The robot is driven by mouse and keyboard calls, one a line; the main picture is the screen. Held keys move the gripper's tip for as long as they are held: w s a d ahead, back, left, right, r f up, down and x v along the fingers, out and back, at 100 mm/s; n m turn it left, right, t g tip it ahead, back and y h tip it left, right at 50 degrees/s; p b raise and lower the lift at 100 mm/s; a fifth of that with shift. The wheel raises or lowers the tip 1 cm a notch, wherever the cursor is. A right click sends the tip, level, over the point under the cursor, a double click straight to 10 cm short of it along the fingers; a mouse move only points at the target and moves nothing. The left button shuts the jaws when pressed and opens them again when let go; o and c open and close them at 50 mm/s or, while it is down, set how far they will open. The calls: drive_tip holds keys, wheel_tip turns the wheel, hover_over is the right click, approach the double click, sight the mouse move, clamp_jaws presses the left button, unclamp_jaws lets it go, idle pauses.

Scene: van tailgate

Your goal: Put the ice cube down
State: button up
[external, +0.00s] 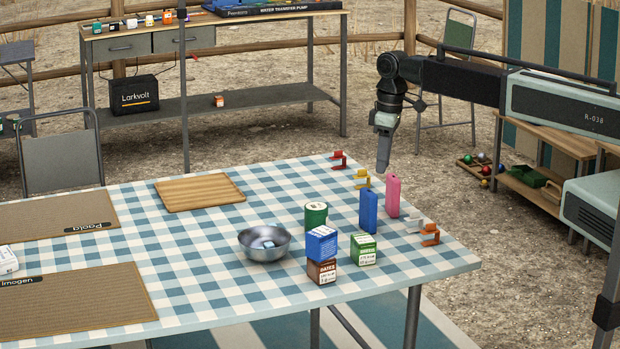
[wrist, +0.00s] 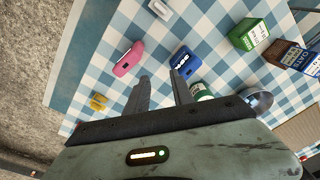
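My gripper (external: 383,168) hangs above the far right part of the checked table, just behind the blue and pink bottles. In the wrist view its two fingers (wrist: 161,80) are apart, with only tablecloth seen between them. A metal bowl (external: 251,250) stands near the middle of the table, left of the boxes. A small pale block inside it looks like the ice cube (external: 267,244). The bowl also shows at the right in the wrist view (wrist: 262,98), partly hidden, and I cannot make out the cube there.
A blue bottle (external: 368,211), pink bottle (external: 393,196) and green can (external: 316,217) stand below my gripper. Colored clips line the right edge. A wooden board (external: 199,191) lies farther left.

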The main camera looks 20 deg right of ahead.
drive_tip(key=s+d+m, duration=0.3)
drive_tip(key=d, duration=0.8)
drive_tip(key=s+d+m, duration=0.4)
drive_tip(key=d, duration=0.8)
drive_tip(key=s+d+m+h, duration=0.1)
drive_tip(key=s+d+m, duration=0.2)
drive_tip(key=d, duration=0.9)
drive_tip(key=shift+s, duration=0.7)
